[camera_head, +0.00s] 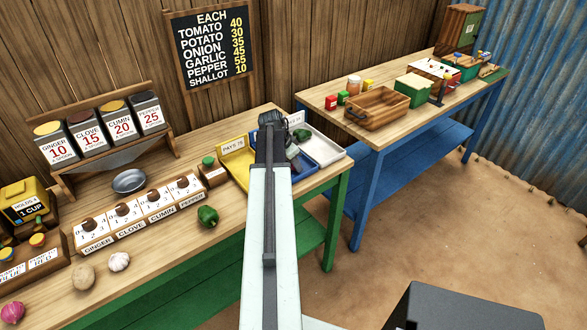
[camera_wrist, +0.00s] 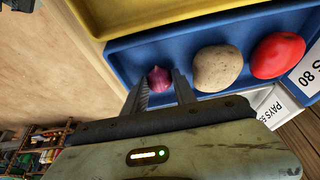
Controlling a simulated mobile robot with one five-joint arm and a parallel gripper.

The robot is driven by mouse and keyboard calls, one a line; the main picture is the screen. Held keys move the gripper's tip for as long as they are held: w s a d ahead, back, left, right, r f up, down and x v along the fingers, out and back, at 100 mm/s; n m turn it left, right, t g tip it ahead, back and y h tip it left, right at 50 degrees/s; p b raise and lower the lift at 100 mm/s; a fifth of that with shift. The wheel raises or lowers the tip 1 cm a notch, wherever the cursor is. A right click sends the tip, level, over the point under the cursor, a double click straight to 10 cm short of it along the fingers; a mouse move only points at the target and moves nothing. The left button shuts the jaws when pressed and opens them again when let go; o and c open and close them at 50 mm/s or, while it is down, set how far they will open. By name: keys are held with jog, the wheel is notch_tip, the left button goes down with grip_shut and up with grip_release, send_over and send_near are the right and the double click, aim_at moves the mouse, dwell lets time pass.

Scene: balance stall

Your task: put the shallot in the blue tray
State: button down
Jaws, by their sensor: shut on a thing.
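The shallot (camera_wrist: 159,79) is small and purple-red. In the wrist view it sits between my fingertips, over or in the blue tray (camera_wrist: 120,60). My gripper (camera_wrist: 161,88) is shut on it. Whether the shallot touches the tray floor I cannot tell. A potato (camera_wrist: 218,68) and a red tomato (camera_wrist: 278,55) lie in the same tray, right of the shallot. In the head view my arm hides most of the blue tray (camera_head: 315,166) and the shallot; my gripper (camera_head: 272,120) is only partly visible there.
A yellow tray (camera_head: 237,168) is left of the blue tray, a white tray (camera_head: 327,150) right of it. A green pepper (camera_head: 208,216), garlic (camera_head: 119,262), potato (camera_head: 83,276) and red onion (camera_head: 12,312) lie on the table. Spice boxes (camera_head: 125,218) stand left.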

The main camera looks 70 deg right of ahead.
jog(key=shift+f, duration=0.1)
jog(key=c, duration=1)
grip_release()
jog(key=p+v, duration=1.1)
jog(key=v, duration=0.1)
jog(key=shift+d+r, duration=0.1)
jog(key=shift+r, duration=0.15)
